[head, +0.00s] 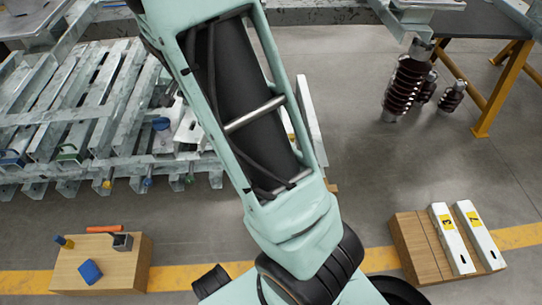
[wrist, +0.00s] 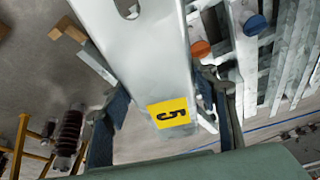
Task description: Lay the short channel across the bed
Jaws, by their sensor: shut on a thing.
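A pale metal channel (wrist: 150,55) with a yellow label marked 5 fills the middle of the wrist view. My gripper (wrist: 165,112) is shut on it, with one dark finger pad on each side near the label. In the head view a narrow pale length (head: 309,115), apparently this channel, shows just right of my arm; the gripper is hidden behind the arm. The bed of galvanised bars (head: 95,125) lies at the left of the head view. It also shows at the right of the wrist view (wrist: 285,60). I cannot tell whether the channel touches it.
Two pale channels marked 3 (head: 451,238) and 7 (head: 478,235) lie on a wooden block (head: 418,248) at lower right. Another wooden block (head: 115,268) at lower left holds small tools. Floor between is clear.

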